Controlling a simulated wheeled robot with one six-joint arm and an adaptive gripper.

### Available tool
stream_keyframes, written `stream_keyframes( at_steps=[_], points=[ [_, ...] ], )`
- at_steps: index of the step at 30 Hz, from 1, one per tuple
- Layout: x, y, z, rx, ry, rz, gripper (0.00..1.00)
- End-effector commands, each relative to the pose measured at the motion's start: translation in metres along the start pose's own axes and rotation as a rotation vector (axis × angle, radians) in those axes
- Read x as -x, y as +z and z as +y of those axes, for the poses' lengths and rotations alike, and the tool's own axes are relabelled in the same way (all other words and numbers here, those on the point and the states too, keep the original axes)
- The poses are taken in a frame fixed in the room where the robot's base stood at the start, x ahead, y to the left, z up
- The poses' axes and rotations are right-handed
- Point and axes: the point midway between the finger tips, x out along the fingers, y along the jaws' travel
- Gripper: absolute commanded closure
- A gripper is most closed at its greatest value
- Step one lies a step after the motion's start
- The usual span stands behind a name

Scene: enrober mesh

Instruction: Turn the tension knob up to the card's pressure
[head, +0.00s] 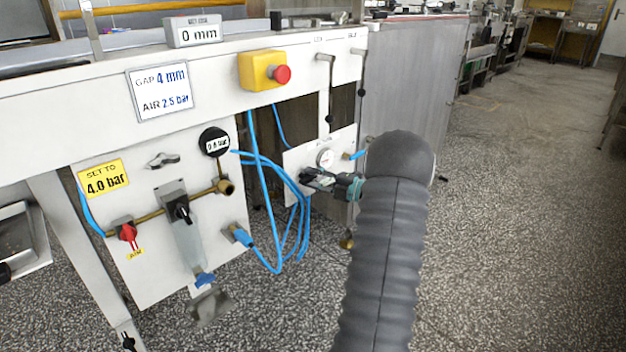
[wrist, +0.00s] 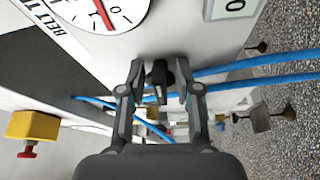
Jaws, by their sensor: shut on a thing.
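The tension knob (wrist: 160,80) is small and dark, on the white panel (head: 292,160) under the machine. My gripper (wrist: 160,92) is shut on it, one finger on each side. In the head view my gripper (head: 328,183) is at that panel, hiding the knob. Just above it is a white gauge (head: 325,157). The wrist view shows a white dial (wrist: 100,12) with a red needle, cut by the frame; its value is unclear. A white card (head: 160,91) reads "GAP 4 mm, AIR 2.5 bar". A yellow card (head: 104,180) reads "SET TO 4.0 bar".
Blue hoses (head: 262,200) hang left of my gripper. The left panel carries a black round readout (head: 215,141), a regulator (head: 180,212) and a red valve (head: 128,232). A yellow box with a red button (head: 281,74) is above. Open speckled floor lies right.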

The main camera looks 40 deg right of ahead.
Motion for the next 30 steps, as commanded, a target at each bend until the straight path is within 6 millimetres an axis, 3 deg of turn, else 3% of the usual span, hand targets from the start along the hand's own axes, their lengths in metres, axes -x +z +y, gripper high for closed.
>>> stream_keyframes(
  at_steps=[15, 30],
  points=[
    [-0.0005, -0.0016, -0.0099, -0.430, 0.178, -0.001, 1.00],
    [-0.0007, -0.0019, -0.0096, -0.454, 0.186, -0.001, 1.00]
  ],
)
